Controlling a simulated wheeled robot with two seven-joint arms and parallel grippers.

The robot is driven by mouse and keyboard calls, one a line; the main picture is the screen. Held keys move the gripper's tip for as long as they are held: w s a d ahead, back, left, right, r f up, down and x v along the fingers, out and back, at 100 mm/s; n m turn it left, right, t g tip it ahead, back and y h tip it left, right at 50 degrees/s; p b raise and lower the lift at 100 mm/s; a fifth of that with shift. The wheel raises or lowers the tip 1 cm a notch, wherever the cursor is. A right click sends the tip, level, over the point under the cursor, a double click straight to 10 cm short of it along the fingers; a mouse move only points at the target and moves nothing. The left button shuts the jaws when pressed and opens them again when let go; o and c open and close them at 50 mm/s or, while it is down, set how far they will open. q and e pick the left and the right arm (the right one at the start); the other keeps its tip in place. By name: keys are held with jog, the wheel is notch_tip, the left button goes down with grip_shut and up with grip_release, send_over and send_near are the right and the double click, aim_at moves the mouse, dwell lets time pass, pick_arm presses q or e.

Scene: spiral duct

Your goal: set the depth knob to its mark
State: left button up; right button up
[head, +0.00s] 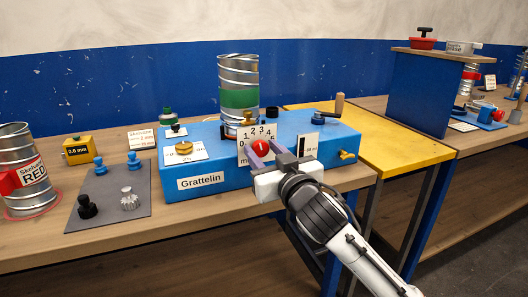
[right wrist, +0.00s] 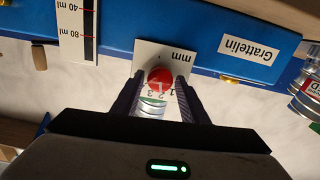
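The depth knob (head: 261,147) is a round red knob on the front of the blue Grattelin machine (head: 225,170). It sits on a white dial plate (head: 246,133) with numbers and "mm". My right gripper (head: 268,148) is at the knob, with one finger on each side. In the right wrist view the red knob (right wrist: 160,78) lies between the fingertips (right wrist: 160,80), with a thin gap visible at the sides, so the fingers look open around it. The fingers and knob hide part of the scale, and I cannot make out the mark. My left gripper is not in view.
A silver spiral duct (head: 238,75) with a green band stands on the machine. A crank (head: 330,108) and a white slotted scale (head: 308,144) are to the right. A grey mat (head: 108,205) with small knobs and a red-labelled duct (head: 25,165) are at left.

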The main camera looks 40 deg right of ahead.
jog(key=c, duration=0.7)
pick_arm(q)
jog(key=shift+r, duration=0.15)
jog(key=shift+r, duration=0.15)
pick_arm(e)
jog(key=shift+m, duration=0.3)
jog(key=shift+m+p, duration=0.4)
jog(key=shift+m, duration=0.2)
jog(key=m+p, duration=0.1)
jog(key=m, duration=0.1)
jog(key=shift+m, duration=0.3)
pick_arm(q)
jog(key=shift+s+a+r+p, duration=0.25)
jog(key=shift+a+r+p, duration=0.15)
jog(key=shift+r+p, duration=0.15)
pick_arm(e)
jog(key=shift+m, duration=0.7)
jog(key=shift+f, duration=0.1)
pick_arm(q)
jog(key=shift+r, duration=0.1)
pick_arm(e)
jog(key=o, duration=1)
jog(key=shift+o, duration=0.2)
